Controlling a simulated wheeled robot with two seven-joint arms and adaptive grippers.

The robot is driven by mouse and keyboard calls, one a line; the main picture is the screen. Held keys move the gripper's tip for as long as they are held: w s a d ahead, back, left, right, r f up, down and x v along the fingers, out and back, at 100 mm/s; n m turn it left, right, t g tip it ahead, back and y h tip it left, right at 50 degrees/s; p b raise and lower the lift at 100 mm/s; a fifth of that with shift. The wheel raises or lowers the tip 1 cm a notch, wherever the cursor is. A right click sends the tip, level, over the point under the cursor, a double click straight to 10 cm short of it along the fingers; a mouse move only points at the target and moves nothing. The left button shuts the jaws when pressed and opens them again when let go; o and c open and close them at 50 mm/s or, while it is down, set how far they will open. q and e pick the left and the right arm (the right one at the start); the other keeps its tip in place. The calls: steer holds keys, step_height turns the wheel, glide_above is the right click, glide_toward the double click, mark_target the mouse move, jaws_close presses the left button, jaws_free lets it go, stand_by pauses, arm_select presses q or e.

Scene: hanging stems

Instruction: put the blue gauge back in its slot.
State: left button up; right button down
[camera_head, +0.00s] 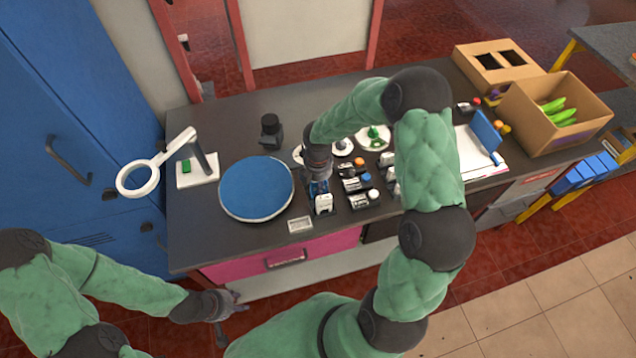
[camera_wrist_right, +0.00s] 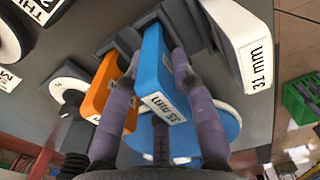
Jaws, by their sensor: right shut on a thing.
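The blue gauge (camera_wrist_right: 152,72) is a flat block with a white label ending in "mm". In the wrist view it stands between the two fingers of my right gripper (camera_wrist_right: 168,112), which is shut on it. Its far end is close to a grey holder (camera_wrist_right: 130,40); I cannot tell whether it sits inside. In the head view my right gripper (camera_head: 318,182) points down over the dark counter, and a bit of blue gauge (camera_head: 318,188) shows below it. My left gripper (camera_head: 232,310) is low in front of the counter, its fingers apart and empty.
An orange gauge (camera_wrist_right: 108,92) and a white "31 mm" gauge (camera_wrist_right: 243,42) flank the blue one closely. A round blue mat (camera_head: 256,188) lies to the left. A magnifier lamp (camera_head: 190,160) stands farther left; a cardboard box (camera_head: 555,112) is at the right.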

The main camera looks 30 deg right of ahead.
steer(key=shift+f, duration=0.15)
steer(key=c, duration=0.9)
jaws_free()
steer(key=shift+c, duration=0.2)
step_height(320, 180, up, 12)
steer(key=shift+r, duration=0.1)
